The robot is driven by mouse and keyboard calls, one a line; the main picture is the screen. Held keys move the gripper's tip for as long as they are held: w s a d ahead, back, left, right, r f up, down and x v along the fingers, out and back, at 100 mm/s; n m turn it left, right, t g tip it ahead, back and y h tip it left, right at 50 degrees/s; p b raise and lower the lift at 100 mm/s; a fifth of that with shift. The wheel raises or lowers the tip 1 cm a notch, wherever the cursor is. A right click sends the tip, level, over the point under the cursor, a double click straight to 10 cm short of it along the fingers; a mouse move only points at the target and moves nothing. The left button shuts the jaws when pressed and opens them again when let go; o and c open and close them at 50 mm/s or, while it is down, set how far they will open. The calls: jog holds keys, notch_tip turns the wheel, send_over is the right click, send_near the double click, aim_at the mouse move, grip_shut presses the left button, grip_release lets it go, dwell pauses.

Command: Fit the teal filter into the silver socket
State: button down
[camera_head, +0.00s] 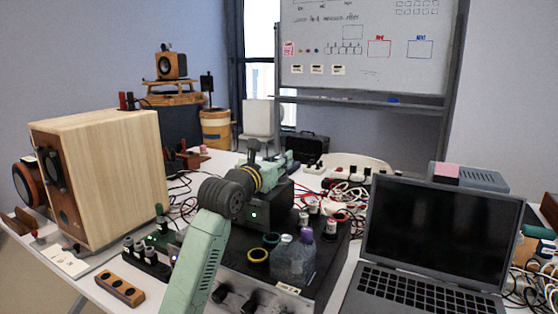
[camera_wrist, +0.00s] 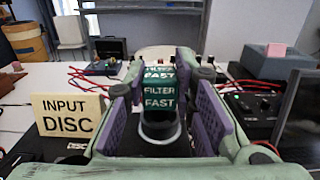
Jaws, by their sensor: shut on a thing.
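The teal filter (camera_wrist: 160,92), a block with white "FILTER FAST" lettering, stands upright between the purple pads of my gripper (camera_wrist: 161,75) in the wrist view. My gripper is shut on it. A silver-grey ring (camera_wrist: 160,132), which looks like the silver socket, shows just below the filter in that view. I cannot tell whether the filter's lower end is above the ring or inside it. In the head view my gripper (camera_head: 280,161) is over the far part of the black equipment, and the filter and socket cannot be made out there.
An "INPUT DISC" card (camera_wrist: 67,115) stands left of my gripper. In the head view a wooden speaker (camera_head: 115,180) is at left and an open laptop (camera_head: 435,245) at right. Clear bottles (camera_head: 293,260) and a yellow ring (camera_head: 258,256) are near my arm. Loose cables lie behind.

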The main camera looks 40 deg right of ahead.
jog(key=shift+f, duration=0.3)
jog(key=shift+f, duration=0.4)
jog(key=c, duration=1.3)
grip_release()
jog(key=shift+c, duration=0.2)
jog(key=shift+r, duration=0.1)
